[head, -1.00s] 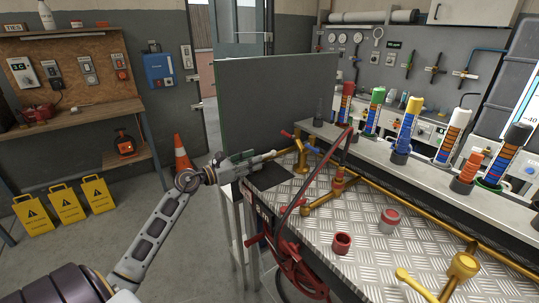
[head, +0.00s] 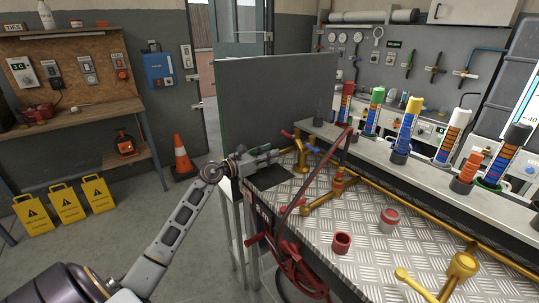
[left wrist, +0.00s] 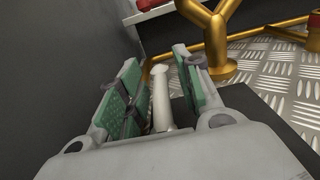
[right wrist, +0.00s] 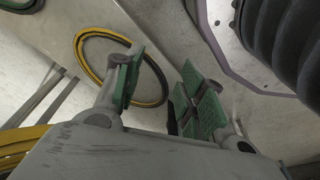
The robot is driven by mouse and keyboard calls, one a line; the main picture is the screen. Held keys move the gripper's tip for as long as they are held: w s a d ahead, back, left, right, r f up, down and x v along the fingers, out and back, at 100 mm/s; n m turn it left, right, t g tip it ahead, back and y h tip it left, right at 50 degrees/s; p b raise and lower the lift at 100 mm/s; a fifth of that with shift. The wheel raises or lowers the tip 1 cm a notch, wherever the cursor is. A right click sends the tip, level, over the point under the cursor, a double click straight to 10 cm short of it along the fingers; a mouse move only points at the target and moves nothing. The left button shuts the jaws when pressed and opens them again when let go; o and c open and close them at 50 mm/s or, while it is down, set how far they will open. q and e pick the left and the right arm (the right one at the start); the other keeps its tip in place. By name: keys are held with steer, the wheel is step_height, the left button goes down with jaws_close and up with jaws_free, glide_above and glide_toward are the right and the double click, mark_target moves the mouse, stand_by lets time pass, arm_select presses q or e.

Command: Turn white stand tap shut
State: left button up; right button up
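A white lever (left wrist: 160,98) lies lengthwise between the fingers of my left gripper (left wrist: 163,85) in the left wrist view. The fingers stand apart with gaps on both sides of the lever, so the gripper is open around it. In the head view my left gripper (head: 266,156) is at the far left corner of the metal-topped table, beside the brass stand pipe (head: 301,158). The white lever's pivot is hidden behind the gripper. My right gripper (right wrist: 160,85) is open and empty in the right wrist view; it is outside the head view.
Red hose (head: 295,270) hangs at the table's front edge. A red cup (head: 342,243) and brass pipes (head: 410,204) occupy the tabletop.

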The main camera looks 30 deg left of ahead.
arm_select(q)
steer(key=shift+w+d, duration=0.1)
steer(key=shift+w, duration=0.1)
jaws_close()
stand_by(0.3)
